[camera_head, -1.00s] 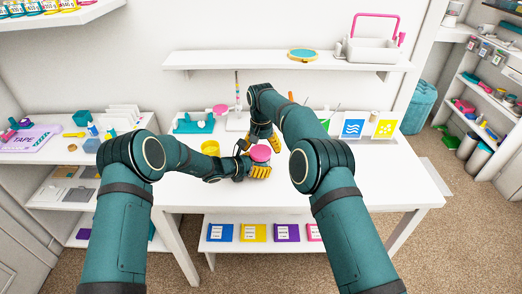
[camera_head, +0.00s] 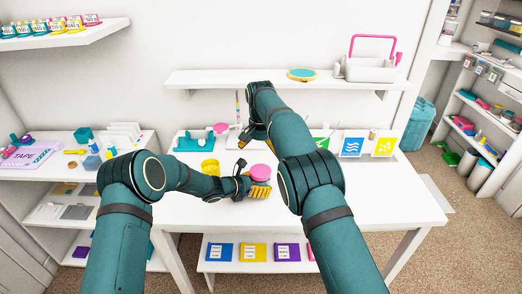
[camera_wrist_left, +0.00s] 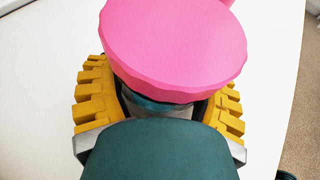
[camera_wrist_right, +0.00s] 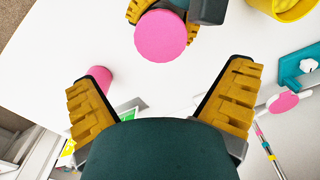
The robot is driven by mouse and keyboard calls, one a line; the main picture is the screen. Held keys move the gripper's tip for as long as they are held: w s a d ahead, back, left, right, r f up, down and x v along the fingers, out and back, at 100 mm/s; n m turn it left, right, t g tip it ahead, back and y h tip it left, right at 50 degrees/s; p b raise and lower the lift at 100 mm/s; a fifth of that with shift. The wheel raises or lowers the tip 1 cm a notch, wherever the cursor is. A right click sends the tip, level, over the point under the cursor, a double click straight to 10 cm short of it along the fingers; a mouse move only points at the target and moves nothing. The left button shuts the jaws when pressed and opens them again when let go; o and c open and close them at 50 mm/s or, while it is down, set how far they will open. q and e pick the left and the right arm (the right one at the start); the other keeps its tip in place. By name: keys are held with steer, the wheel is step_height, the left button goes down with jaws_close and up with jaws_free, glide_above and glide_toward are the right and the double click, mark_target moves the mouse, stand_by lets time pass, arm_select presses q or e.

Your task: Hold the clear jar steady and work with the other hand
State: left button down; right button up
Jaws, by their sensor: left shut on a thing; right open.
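The clear jar is under a round pink lid (camera_head: 262,171) on the white table. The lid also shows in the left wrist view (camera_wrist_left: 175,50) and in the right wrist view (camera_wrist_right: 160,35). My left gripper (camera_head: 260,189) is shut around the jar just below the lid. The jar's body is mostly hidden by the yellow fingers and the lid. My right gripper (camera_wrist_right: 162,95) is open and empty, raised above the table. In the head view it is behind and left of the lid, apart from it, and partly hidden by its own arm.
A yellow round container (camera_head: 209,169) stands left of the jar. A pink cylinder (camera_wrist_right: 98,78) stands near my right gripper's left finger. Blue (camera_head: 352,147) and yellow (camera_head: 383,146) cards are at the back right. The front right table is bare.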

mark_target(261, 170)
steer(key=shift+f, duration=3.95)
arm_select(q)
steer(key=shift+r, duration=0.15)
arm_select(e)
steer(key=shift+d, duration=0.1)
jaws_close()
steer(key=shift+f, duration=0.1)
arm_select(q)
steer(key=shift+d, duration=0.1)
steer(key=shift+r, duration=0.1)
arm_select(e)
steer(key=shift+n, duration=1.2)
arm_select(q)
steer(key=shift+w, duration=0.1)
arm_select(e)
steer(key=n, duration=0.4)
steer(key=shift+w, duration=0.1)
steer(key=shift+f, duration=0.1)
steer(key=shift+r, duration=0.25)
